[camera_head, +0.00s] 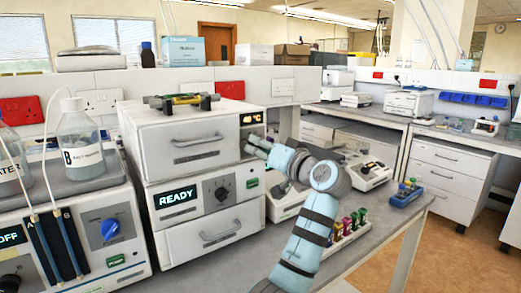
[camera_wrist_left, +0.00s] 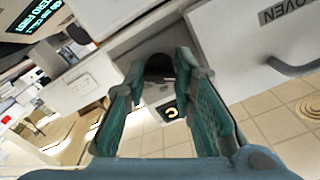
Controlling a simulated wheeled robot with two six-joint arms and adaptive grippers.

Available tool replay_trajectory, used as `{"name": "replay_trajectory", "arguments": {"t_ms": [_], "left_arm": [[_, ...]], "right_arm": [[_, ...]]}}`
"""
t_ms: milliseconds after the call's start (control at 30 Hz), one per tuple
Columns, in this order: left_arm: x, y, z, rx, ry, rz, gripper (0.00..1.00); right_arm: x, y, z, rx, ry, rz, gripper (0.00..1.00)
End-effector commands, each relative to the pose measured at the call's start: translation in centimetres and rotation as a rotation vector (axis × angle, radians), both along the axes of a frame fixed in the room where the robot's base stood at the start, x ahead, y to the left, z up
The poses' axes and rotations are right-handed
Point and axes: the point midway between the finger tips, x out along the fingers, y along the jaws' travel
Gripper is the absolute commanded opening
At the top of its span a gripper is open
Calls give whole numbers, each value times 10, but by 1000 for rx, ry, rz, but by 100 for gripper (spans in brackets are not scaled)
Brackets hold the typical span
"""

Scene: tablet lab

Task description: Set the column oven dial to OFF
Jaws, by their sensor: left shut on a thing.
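The column oven (camera_head: 183,145) is the white top unit of the stack, with a wide handled door. Its narrow right panel has a small orange display (camera_head: 251,118), which also shows in the left wrist view (camera_wrist_left: 172,111). My left gripper (camera_head: 256,146) is at this panel, just below the display. In the left wrist view its fingers (camera_wrist_left: 159,72) are on either side of the dark oven dial (camera_wrist_left: 159,66), shut on it. The dial's pointer and markings are hidden, so I cannot tell its setting. My right gripper is not in view.
Below the oven is a unit with a READY display (camera_head: 178,196) and its own black dial (camera_head: 222,193). A pump unit with a blue knob (camera_head: 109,229) stands at left under bottle B (camera_head: 81,146). A vial rack (camera_head: 347,236) sits right of my arm.

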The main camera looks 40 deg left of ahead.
Motion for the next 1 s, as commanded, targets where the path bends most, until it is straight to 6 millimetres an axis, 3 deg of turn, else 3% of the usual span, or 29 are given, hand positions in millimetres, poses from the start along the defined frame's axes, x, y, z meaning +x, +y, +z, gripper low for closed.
{"name": "replay_trajectory", "arguments": {"t_ms": [267,300,400,867,1000], "left_arm": [[0,0,-3,-6,6,1,0],[0,0,-3,-6,6,1,28],[0,0,-3,-4,4,1,44],[0,0,0,0,7,0,44],[0,0,3,31,112,0,44]], "right_arm": [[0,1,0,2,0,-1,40],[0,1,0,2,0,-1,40],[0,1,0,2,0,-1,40],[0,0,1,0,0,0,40],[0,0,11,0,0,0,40]]}}
